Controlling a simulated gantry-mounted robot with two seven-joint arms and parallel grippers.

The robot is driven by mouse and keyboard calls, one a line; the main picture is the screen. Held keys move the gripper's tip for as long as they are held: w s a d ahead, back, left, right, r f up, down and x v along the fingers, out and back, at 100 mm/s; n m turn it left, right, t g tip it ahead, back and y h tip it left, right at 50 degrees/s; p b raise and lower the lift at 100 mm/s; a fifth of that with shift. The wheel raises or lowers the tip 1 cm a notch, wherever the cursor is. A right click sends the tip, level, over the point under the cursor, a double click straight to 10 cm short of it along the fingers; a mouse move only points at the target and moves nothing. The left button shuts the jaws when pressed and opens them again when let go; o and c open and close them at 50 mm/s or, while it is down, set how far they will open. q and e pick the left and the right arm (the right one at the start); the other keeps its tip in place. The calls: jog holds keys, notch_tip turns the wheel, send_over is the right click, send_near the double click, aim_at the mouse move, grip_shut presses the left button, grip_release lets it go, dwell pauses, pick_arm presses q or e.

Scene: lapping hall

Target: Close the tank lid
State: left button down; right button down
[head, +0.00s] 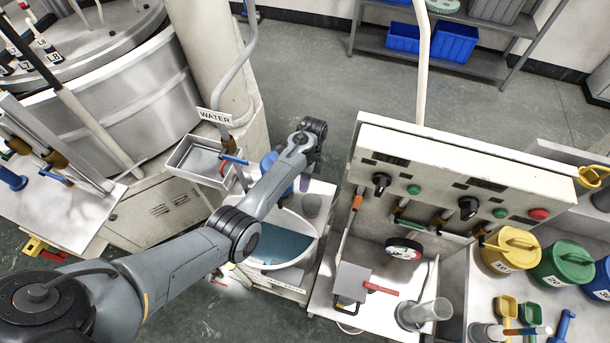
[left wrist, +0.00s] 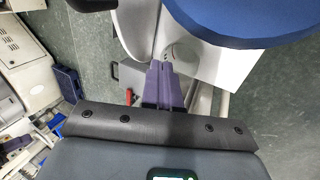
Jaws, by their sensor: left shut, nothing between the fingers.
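A round white tank (head: 313,246) with blue liquid (head: 285,243) inside stands on a white cart below my left forearm in the head view. The blue surface shows, so the tank is open at least in part. In the left wrist view the fingers (left wrist: 162,68) are together, with a blue round surface (left wrist: 250,18) at the upper right. My right gripper is not in view.
A control panel (head: 460,180) with knobs and buttons stands right of the tank. A grey tray (head: 190,163) under the WATER sign is to the left. Yellow (head: 508,252) and green (head: 563,265) cans stand at the right.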

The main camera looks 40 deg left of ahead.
pick_arm(q)
jog(key=x, duration=0.5)
jog(key=shift+s+d+r+p, duration=0.1)
jog(key=shift+s+d+p, duration=0.15)
jog(key=shift+s+p, duration=0.35)
jog(key=shift+s+d+p, duration=0.2)
jog(key=shift+s+p, duration=0.35)
jog(key=shift+s, duration=0.15)
jog(key=shift+s+d+r+p, duration=0.1)
jog(key=shift+s+d+p, duration=0.15)
jog(key=shift+s+p, duration=0.35)
jog(key=shift+w, duration=0.1)
